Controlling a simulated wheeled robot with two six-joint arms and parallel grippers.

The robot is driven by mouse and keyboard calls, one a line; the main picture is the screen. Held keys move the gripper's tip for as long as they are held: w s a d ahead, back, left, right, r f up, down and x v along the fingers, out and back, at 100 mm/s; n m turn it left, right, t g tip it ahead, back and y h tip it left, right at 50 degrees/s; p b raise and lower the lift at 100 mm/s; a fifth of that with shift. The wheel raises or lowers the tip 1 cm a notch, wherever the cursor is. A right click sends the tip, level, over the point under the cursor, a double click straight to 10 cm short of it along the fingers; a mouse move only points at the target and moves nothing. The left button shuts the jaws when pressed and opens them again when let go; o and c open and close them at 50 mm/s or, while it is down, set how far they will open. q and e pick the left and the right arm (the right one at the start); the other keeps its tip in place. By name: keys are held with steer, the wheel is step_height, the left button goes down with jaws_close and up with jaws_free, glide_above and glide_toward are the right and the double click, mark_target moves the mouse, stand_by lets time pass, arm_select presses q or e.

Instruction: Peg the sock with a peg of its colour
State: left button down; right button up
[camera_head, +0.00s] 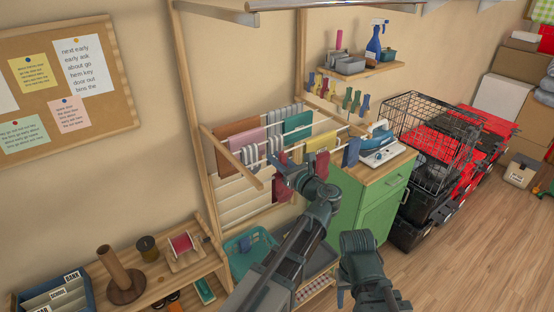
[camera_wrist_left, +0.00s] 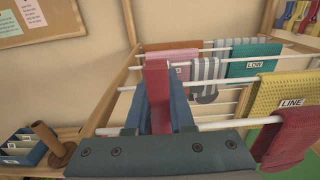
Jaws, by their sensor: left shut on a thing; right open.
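My left gripper (camera_head: 283,168) is at the drying rack's front rod. Another dark red cloth (camera_head: 309,174) hangs further right on the front rod, also in the left wrist view (camera_wrist_left: 291,136). Several coloured pegs (camera_head: 347,98) sit on a wall rail behind the rack. My right gripper (camera_head: 341,297) is open, low in front of the green cabinet, its fingers mostly hidden.
The rack (camera_head: 210,150) also holds brown, pink, striped, teal and yellow (camera_head: 317,160) cloths. A teal basket (camera_head: 250,250) stands below. A wooden bench with spools is at lower left.

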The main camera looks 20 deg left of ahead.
stand_by(0.3)
arm_select(q)
steer(key=c, duration=0.7)
jaws_free()
steer(key=shift+f, duration=0.1)
